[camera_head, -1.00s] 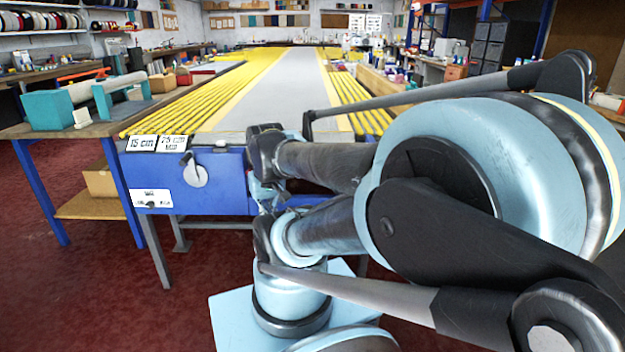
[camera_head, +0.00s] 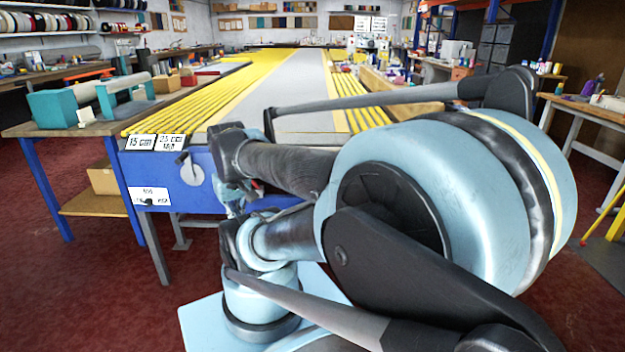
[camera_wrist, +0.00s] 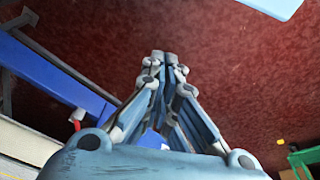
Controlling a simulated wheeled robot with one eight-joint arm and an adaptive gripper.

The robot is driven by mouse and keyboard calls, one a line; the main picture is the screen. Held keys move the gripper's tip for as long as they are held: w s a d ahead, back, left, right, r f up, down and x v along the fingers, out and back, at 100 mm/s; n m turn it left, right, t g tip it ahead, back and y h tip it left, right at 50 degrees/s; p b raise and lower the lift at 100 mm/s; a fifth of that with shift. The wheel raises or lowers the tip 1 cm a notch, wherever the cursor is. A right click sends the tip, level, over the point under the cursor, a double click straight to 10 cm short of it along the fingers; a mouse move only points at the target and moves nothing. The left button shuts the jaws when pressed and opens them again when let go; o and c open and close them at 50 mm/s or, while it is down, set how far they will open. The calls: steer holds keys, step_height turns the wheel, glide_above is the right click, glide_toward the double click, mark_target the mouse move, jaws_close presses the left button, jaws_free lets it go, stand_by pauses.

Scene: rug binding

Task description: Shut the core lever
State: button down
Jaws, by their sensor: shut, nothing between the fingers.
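The blue table front (camera_head: 205,200) carries a round grey disc with a dark handle (camera_head: 193,168). Below left of it is a white label plate (camera_head: 151,198) with a small dark lever on it. I cannot tell which is the core lever; the plate's print is too small to read. My gripper (camera_head: 236,200) is at the right of the disc, close to the table front, partly hidden by my arm. In the wrist view my gripper (camera_wrist: 165,56) is shut and empty, fingertips together over red floor. A small red-tipped part (camera_wrist: 77,121) shows at the blue beam (camera_wrist: 62,75).
Signs (camera_head: 140,143) sit on the table's front edge. Yellow strips (camera_head: 190,98) run along the tabletop. A teal roller stand (camera_head: 60,106) stands on the wooden bench at left. Red floor (camera_head: 60,290) is open at front left. A green object (camera_wrist: 304,158) shows at lower right in the wrist view.

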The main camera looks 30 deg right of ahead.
steer(key=w+d+r+n+g+h, duration=0.2)
steer(key=w+d+r+n, duration=0.1)
steer(key=w+d, duration=0.55)
steer(key=w+d+r+n+g+h, duration=0.1)
steer(key=w+d+r+n+h, duration=0.15)
steer(key=w+d, duration=0.6)
steer(key=w+d+f+n+g+h, duration=0.3)
steer(key=w+d+f+n+g, duration=0.1)
steer(key=w+d+f, duration=0.6)
steer(key=w+d+n, duration=0.1)
steer(key=w+d, duration=0.2)
steer(key=shift+w+d+h, duration=0.15)
steer(key=shift+d+h, duration=0.15)
steer(key=shift+h, duration=0.05)
steer(key=shift+n, duration=0.25)
steer(key=x, duration=1)
steer(key=shift+s+d+r, duration=0.6)
steer(key=shift+d+r, duration=0.05)
steer(key=shift+d, duration=0.05)
steer(key=shift+s+d+r, duration=0.4)
steer(key=shift+d+r, duration=0.15)
steer(key=shift+d, duration=0.1)
